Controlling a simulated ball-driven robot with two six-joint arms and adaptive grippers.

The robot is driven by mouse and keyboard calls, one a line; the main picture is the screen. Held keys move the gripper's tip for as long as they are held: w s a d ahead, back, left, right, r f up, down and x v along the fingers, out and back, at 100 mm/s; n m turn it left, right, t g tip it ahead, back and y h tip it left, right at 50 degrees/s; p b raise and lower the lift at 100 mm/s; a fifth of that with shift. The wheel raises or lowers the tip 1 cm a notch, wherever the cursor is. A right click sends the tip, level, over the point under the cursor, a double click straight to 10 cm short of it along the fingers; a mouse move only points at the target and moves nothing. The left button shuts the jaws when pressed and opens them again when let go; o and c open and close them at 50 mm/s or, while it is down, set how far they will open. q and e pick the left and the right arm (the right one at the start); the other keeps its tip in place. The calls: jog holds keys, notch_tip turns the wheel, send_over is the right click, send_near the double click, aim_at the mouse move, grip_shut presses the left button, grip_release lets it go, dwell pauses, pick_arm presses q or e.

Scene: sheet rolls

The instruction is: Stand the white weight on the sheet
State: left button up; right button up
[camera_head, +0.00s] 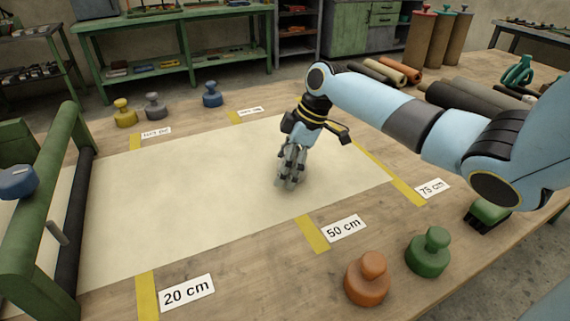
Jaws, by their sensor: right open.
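A cream sheet (150,200) lies flat on the wooden table, drawn out from the green roll frame on the left. My right gripper (288,184) points down over the right part of the sheet, with its fingers open. It is low, near the sheet surface; I cannot tell whether it touches. I cannot make out a white weight anywhere in view; one could be hidden by the gripper. My left gripper is out of view.
Yellow (124,116), grey (155,107) and blue (212,96) weights stand beyond the sheet. Orange (367,280) and green (429,253) weights stand at the front right. The roll frame (45,200) blocks the left. Rolls (455,102) lie at the back right.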

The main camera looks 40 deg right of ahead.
jog(key=v, duration=1.2)
jog(key=shift+p, duration=0.45)
jog(key=shift+r, duration=0.1)
